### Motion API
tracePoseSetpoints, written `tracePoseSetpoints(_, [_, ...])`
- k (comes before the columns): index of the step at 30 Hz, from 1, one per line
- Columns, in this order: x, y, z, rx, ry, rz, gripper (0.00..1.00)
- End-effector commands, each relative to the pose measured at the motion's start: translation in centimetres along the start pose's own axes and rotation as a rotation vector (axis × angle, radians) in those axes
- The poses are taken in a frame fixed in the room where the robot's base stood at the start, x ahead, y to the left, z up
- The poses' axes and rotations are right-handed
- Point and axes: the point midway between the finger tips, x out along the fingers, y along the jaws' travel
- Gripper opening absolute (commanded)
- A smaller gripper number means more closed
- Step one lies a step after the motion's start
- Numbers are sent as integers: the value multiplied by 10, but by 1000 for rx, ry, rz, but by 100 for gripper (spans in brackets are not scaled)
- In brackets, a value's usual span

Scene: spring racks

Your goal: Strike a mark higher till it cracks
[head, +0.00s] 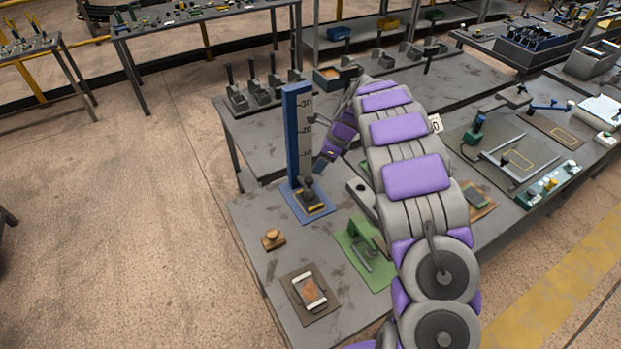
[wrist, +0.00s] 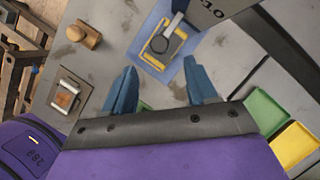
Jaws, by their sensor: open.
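A tall scale post (head: 299,130) with a grey face, blue edge and marks 10, 20 and 30 stands upright on the bench. At its foot a dark knobbed piece (head: 309,190) sits on a yellow-edged block over a blue base plate (head: 329,209). In the wrist view the yellow block (wrist: 165,45) and the post's "10" face (wrist: 208,9) show at the top. My gripper (wrist: 160,85) is open and empty, its blue fingers apart and short of the block. In the head view my gripper (head: 322,165) is just right of the post, partly hidden. I see no crack.
A wooden knob (head: 272,238) and a white-framed piece on a brown mat (head: 301,308) lie at front left. A green plate with a clamp (head: 372,274) is right of them. Several levers (head: 255,88) stand behind the post. Open floor lies left.

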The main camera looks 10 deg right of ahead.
Motion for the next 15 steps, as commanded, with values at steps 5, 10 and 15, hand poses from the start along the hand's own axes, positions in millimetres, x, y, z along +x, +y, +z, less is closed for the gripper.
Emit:
tracePoseSetpoints(5, [39,1,-2,2,1,5,57])
tracePoseSetpoints(10, [67,1,-2,1,1,3,57])
tracePoseSetpoints(15, [86,0,-1,1,1,1,57])
